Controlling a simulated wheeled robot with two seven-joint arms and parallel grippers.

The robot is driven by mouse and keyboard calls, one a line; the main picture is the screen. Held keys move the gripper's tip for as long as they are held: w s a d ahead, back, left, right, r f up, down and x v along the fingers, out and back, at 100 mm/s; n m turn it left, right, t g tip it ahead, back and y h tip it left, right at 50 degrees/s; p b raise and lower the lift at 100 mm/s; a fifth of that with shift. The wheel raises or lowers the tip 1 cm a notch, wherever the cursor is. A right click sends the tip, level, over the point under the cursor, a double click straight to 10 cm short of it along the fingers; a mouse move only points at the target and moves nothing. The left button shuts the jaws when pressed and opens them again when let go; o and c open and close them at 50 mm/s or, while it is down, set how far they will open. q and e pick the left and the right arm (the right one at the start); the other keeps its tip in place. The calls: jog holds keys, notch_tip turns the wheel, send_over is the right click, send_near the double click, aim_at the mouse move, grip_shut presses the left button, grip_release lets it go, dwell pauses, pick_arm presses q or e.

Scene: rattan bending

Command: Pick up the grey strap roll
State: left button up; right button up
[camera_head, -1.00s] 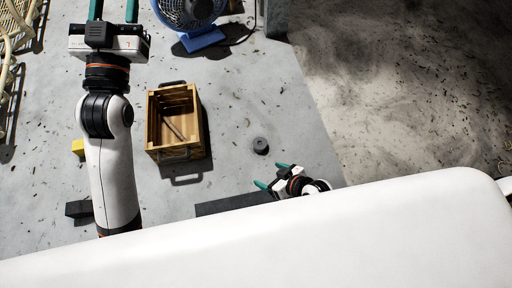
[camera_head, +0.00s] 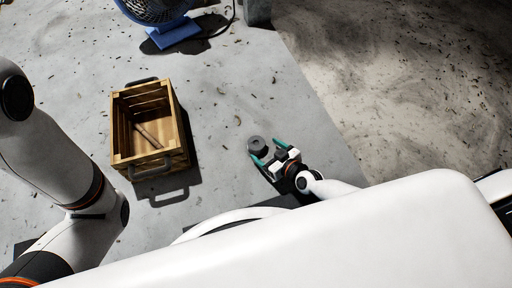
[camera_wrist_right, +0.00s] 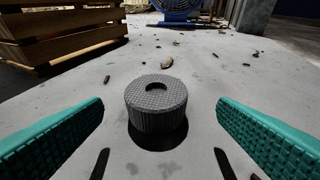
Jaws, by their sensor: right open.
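The grey strap roll (camera_head: 257,145) stands on the grey floor to the right of the wooden crate. My right gripper (camera_head: 267,152) is open, its teal fingertips close to the roll's near side. In the right wrist view the roll (camera_wrist_right: 156,105) sits upright, with a ribbed side and a small hole in its top. It lies between the two spread teal fingers of my right gripper (camera_wrist_right: 160,128) and a little beyond them, with a clear gap on each side. My left arm shows at the left, but its gripper is out of view.
A wooden crate (camera_head: 116,128) with a thin stick inside stands on the floor left of the roll. A blue fan (camera_head: 172,34) stands at the back, beside a grey post (camera_head: 257,12). The floor around the roll is clear apart from small debris.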

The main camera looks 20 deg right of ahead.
aim_at(260, 147)
jog(key=b+x, duration=0.2)
jog(key=x, duration=0.3)
jog(key=shift+s+a+b, duration=0.1)
jog(key=shift+a+b, duration=0.1)
jog(key=shift+b, duration=0.15)
jog(key=shift+w+a+f, duration=0.1)
jog(key=shift+w+a, duration=0.05)
jog(key=shift+w, duration=0.3)
jog(key=c, duration=1.1)
